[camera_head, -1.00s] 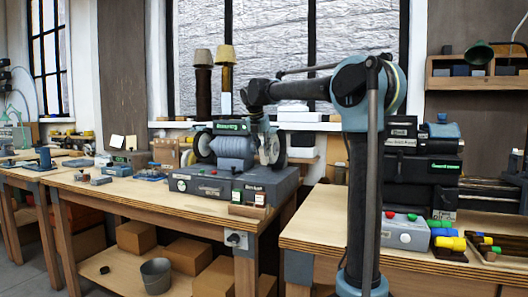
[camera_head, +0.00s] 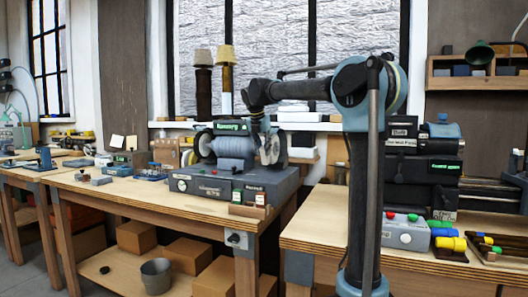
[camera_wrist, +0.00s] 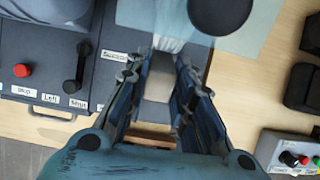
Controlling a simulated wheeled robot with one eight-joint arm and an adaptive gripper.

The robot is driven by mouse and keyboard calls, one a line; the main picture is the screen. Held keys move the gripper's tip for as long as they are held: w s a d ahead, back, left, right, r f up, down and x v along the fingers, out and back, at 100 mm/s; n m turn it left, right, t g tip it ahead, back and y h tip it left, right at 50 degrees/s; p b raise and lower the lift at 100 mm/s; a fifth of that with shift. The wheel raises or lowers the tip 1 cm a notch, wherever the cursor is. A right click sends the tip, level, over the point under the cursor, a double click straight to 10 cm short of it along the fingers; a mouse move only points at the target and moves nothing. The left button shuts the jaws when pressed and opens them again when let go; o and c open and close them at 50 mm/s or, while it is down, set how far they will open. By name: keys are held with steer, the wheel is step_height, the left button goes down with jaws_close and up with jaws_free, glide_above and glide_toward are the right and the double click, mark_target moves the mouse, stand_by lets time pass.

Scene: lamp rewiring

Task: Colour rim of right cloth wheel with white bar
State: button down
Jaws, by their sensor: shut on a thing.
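The right cloth wheel (camera_head: 274,150) is on the right end of the grey buffing machine (camera_head: 233,148), which stands on the left bench. My gripper (camera_wrist: 158,74) points down beside this wheel. A whitish edge of the wheel (camera_wrist: 170,42) shows just beyond the fingertips in the wrist view. I cannot tell whether bar and rim touch. The left wheel (camera_head: 203,146) is at the machine's other end.
The machine's base (camera_head: 205,184) carries a red button (camera_wrist: 22,70) and a dark lever (camera_wrist: 75,68). A pale-blue translucent shield and a dark round part (camera_wrist: 220,12) are near the fingers. A small wooden rack (camera_head: 248,211) stands at the bench front. Boxed equipment (camera_head: 420,170) crowds the right bench.

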steer(key=shift+d, duration=0.2)
steer(key=shift+a, duration=0.1)
steer(key=shift+a, duration=0.2)
steer(key=shift+d, duration=0.3)
steer(key=shift+s, duration=0.1)
steer(key=shift+s+a+f, duration=0.2)
steer(key=shift+s+f, duration=0.05)
steer(key=shift+s, duration=0.2)
steer(key=shift+s+a+f, duration=0.15)
steer(key=shift+s+f, duration=0.05)
steer(key=shift+s, duration=0.2)
steer(key=shift+s+r, duration=0.1)
